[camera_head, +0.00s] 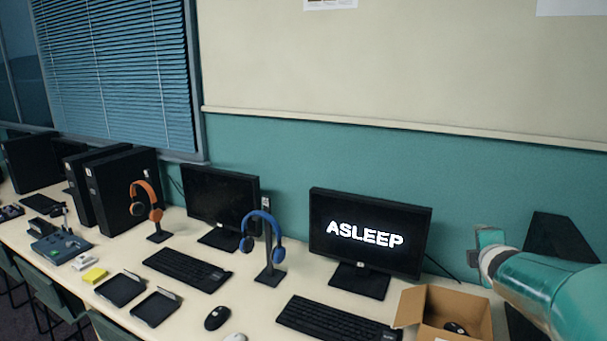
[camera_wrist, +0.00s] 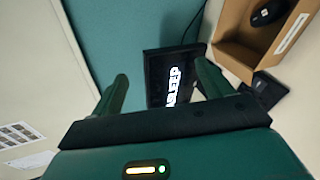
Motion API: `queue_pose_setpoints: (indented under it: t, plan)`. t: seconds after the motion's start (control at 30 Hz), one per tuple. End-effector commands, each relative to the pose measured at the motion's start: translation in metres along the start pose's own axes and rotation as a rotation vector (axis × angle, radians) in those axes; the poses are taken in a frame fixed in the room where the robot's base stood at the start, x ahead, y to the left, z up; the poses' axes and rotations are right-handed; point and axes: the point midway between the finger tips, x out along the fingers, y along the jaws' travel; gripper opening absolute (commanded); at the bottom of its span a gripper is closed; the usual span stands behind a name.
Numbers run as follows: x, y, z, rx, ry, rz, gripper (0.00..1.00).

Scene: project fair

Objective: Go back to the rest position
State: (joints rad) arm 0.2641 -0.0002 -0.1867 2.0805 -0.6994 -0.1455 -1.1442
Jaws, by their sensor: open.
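My gripper (camera_wrist: 161,78) shows in the wrist view with its two green fingers apart and nothing between them. In the head view my gripper (camera_head: 488,252) is at the right, raised in front of the teal wall, partly hidden by my own arm. The monitor reading "ASLEEP" (camera_head: 330,262) stands to its left. That monitor (camera_wrist: 157,78) also shows beyond the fingers in the wrist view, turned on its side.
An open cardboard box (camera_head: 470,322) with a black mouse (camera_head: 455,328) inside sits below my arm. The long desk (camera_head: 190,316) holds a blue headset (camera_head: 250,225), an orange headset (camera_head: 141,188), keyboards (camera_head: 187,269) and two black trays (camera_head: 157,307).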

Motion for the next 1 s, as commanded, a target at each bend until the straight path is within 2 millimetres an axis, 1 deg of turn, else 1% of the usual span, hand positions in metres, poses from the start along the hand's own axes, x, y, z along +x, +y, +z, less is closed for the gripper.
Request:
queue_pose_setpoints:
  t: [0.03,0.07,0.1,0.17,0.2,0.27,0.3,0.37,0.4,0.47,0.5,0.6,0.7,0.8,1.0]
  plan:
    - [-0.021,0.002,-0.011,0.115,-0.005,-0.026,0.79]
    - [-0.033,0.000,-0.018,0.189,-0.010,-0.048,0.79]
    - [-0.048,-0.003,-0.026,0.289,-0.017,-0.080,0.79]
    - [-0.072,-0.010,-0.040,0.437,-0.026,-0.131,0.79]
    - [-0.088,-0.016,-0.050,0.534,-0.032,-0.168,0.79]
    - [-0.114,-0.027,-0.065,0.676,-0.042,-0.227,0.79]
    - [-0.131,-0.035,-0.075,0.767,-0.049,-0.269,0.79]
    - [-0.157,-0.050,-0.091,0.900,-0.064,-0.336,0.79]
    - [-0.175,-0.060,-0.102,0.984,-0.075,-0.385,0.79]
    - [-0.202,-0.076,-0.118,1.105,-0.096,-0.461,0.79]
    - [-0.219,-0.087,-0.128,1.179,-0.114,-0.511,0.79]
    - [-0.258,-0.113,-0.149,1.330,-0.160,-0.629,0.79]
    - [-0.285,-0.132,-0.163,1.423,-0.203,-0.714,0.79]
    - [-0.297,-0.142,-0.169,1.467,-0.230,-0.757,0.79]
    - [-0.299,-0.143,-0.170,1.477,-0.237,-0.766,0.79]
